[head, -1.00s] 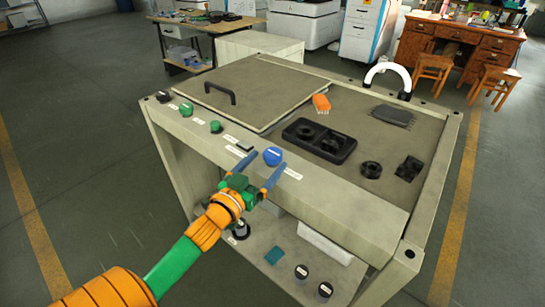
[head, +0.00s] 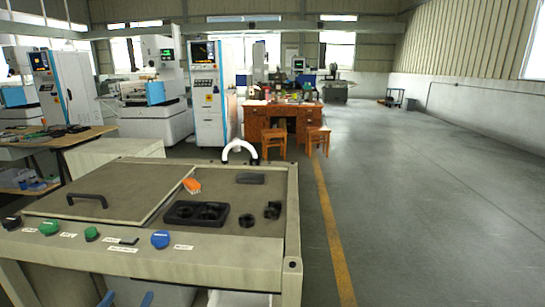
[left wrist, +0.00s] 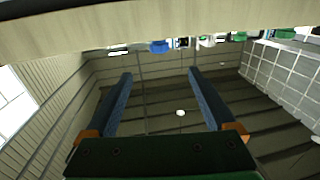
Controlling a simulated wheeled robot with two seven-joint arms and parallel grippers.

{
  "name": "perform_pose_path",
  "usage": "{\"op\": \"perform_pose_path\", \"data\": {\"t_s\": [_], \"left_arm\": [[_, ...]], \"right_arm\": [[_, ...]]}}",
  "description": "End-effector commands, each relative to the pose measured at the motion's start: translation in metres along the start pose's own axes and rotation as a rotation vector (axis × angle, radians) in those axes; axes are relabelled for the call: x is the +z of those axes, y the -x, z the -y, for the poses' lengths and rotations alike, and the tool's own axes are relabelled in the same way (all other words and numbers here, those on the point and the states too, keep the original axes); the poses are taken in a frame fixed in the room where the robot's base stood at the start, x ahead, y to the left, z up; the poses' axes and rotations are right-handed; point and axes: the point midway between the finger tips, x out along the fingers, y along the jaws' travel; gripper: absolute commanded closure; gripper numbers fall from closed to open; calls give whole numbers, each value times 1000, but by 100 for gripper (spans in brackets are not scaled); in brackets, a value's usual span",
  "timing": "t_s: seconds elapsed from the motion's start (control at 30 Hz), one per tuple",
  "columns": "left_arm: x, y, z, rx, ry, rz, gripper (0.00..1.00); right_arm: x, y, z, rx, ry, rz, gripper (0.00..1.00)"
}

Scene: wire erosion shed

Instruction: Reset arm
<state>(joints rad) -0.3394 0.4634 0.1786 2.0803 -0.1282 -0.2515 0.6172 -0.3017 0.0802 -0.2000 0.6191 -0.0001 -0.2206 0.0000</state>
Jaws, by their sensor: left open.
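My left gripper (head: 126,299) shows only its two blue fingertips at the bottom edge of the head view, in front of the bench's front panel and below the blue button (head: 160,239). In the left wrist view the gripper (left wrist: 160,80) is open, its two blue fingers wide apart with nothing between them. The rest of the left arm is out of the head view. My right gripper is in neither view.
The grey bench (head: 200,253) has a lidded top, green buttons (head: 49,227), a black tray (head: 196,213), an orange brush-like item (head: 192,185) and a white curved pipe (head: 239,149). A wooden desk (head: 284,118) stands behind. The floor at right (head: 430,210) is clear.

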Motion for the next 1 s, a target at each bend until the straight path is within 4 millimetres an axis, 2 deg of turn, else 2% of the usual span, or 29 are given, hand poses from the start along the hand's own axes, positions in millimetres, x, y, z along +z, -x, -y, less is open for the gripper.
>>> {"op": "perform_pose_path", "data": {"t_s": [0.27,0.37,0.53,0.67,0.77,0.8,0.87,0.9,1.0], "left_arm": [[56,2,9,-37,-6,141,11],[83,5,12,-51,-10,209,11],[148,23,14,-71,-25,377,11],[211,52,8,-72,-43,550,11],[268,91,-2,-57,-65,722,11],[293,114,-10,-43,-77,807,11],[330,157,-24,-10,-100,948,11],[352,189,-34,19,-116,1044,11],[388,265,-58,102,-162,1245,11]], "right_arm": [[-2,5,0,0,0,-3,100],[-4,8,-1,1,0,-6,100],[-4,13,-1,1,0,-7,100],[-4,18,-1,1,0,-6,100],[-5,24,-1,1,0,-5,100],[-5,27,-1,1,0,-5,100],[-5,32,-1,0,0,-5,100],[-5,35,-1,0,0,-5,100],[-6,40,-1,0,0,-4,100]]}}
